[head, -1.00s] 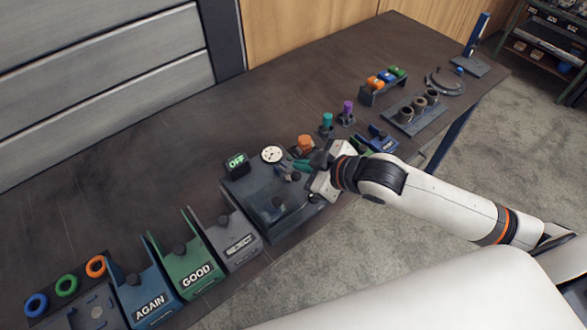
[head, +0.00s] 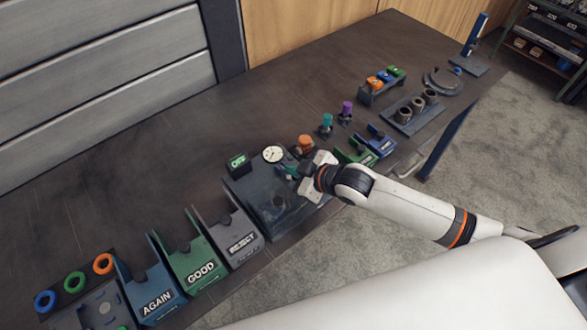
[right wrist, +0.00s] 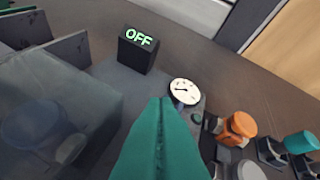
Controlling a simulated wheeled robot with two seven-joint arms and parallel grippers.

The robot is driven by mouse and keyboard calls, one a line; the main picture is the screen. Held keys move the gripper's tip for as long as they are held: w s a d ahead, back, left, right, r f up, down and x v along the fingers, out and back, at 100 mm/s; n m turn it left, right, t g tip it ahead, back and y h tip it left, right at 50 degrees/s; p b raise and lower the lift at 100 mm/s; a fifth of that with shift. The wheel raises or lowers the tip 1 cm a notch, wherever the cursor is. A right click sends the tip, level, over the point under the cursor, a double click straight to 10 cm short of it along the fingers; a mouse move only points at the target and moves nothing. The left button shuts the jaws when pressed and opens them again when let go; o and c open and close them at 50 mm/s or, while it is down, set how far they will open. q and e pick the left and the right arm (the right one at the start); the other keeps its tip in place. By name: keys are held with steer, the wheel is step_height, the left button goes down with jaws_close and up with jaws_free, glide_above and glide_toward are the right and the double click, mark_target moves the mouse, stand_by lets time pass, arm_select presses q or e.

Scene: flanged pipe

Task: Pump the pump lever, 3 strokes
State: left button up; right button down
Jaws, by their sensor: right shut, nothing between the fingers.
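My right gripper (head: 287,173) has teal fingers pressed together and empty, over the right part of the dark test station (head: 262,208). The fingers (right wrist: 160,105) fill the lower middle of the right wrist view. The station carries a white round gauge (head: 272,154) and a box with a green OFF sign (head: 237,162). Both also show in the right wrist view, the gauge (right wrist: 185,91) just beyond the fingertips and the sign (right wrist: 138,47) at upper left. No part near the fingers is clearly a pump lever; my gripper hides some of the station. My left gripper is out of view.
An orange knob (head: 305,142) stands just behind my gripper. The REJECT bin (head: 240,240), GOOD bin (head: 198,268) and AGAIN bin (head: 155,300) stand to the left. A tall blue upright (head: 476,33) stands at the table's far end. The tabletop behind the station is clear.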

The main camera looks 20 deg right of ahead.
steer(key=shift+f, duration=0.1)
steer(key=f+t+b, duration=0.1)
steer(key=b, duration=0.1)
steer(key=s+f+t+b, duration=0.1)
steer(key=b, duration=0.1)
steer(key=t+y+b, duration=0.1)
steer(key=b, duration=0.1)
steer(key=shift+s+d+f, duration=0.3)
steer(key=shift+s+f, duration=0.05)
steer(key=shift+f, duration=0.05)
steer(key=shift+s+d+f+p, duration=0.1)
steer(key=shift+s+f+p, duration=0.05)
steer(key=shift+p, duration=0.2)
steer(key=shift+f, duration=0.1)
steer(key=shift+s+d, duration=0.1)
steer(key=shift+s, duration=0.05)
steer(key=b+v, duration=0.1)
steer(key=v, duration=1)
steer(key=shift+s+d+t, duration=0.2)
steer(key=shift+s+t, duration=0.1)
